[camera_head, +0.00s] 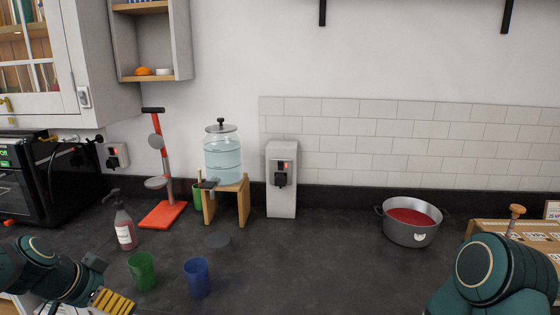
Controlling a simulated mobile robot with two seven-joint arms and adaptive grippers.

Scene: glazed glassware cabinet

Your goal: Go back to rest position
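The glazed cabinet (68,108) hangs at the upper left, with white-barred glass panes. My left arm comes in at the bottom left. Its gripper (108,293) is low over the counter's front edge, with a yellow ribbed pad showing, left of the green cup and apart from it. The rest of that gripper is cut off by the frame, so its opening is unclear. My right arm shows at the bottom right as rounded teal links in front of a wooden box. The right gripper is outside the picture.
A green cup (142,271), a blue cup (197,279) and a soap bottle (125,230) stand near my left gripper. Behind are a red stand (163,213), a water dispenser (223,158) and a grey pot (411,233). The counter's middle (310,265) is clear.

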